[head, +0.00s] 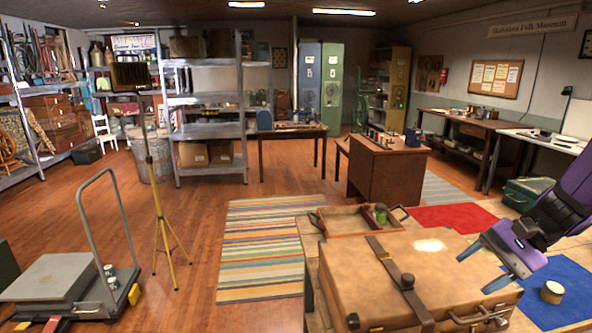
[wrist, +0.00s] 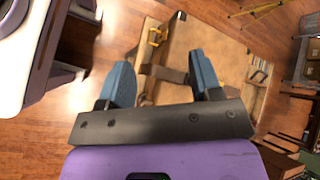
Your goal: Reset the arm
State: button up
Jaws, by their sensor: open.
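My gripper (head: 484,268) is at the right of the head view, above and to the right of the brown leather suitcase. Its blue fingers are apart, with nothing between them. The gripper also shows in the wrist view (wrist: 162,74), where the suitcase (wrist: 205,35) lies beyond the fingers. In the head view the suitcase (head: 350,285) lies flat on a table at the front, with a dark strap and a handle. My purple arm enters from the right edge.
A wooden tray (head: 345,222) with a green item (head: 381,213) stands behind the suitcase. A small tin (head: 551,292) sits on the blue mat (head: 570,275) at right. A yellow tripod (head: 160,215) and a cart (head: 62,285) stand at left. The striped rug (head: 258,245) is clear.

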jog(key=s+a+r+n+t+h, duration=0.2)
jog(key=s+r+n+h, duration=0.3)
jog(key=r, duration=0.2)
jog(key=s+a+r+n+t+h, duration=0.2)
jog(key=s+a+r+n+h, duration=0.1)
jog(key=r, duration=0.5)
jog(key=s+n+h, duration=0.1)
jog(key=s+n, duration=0.1)
jog(key=shift+s+a+r+t+h, duration=0.25)
jog(key=shift+s+a+t+h, duration=0.05)
jog(key=shift+a+t+h, duration=0.1)
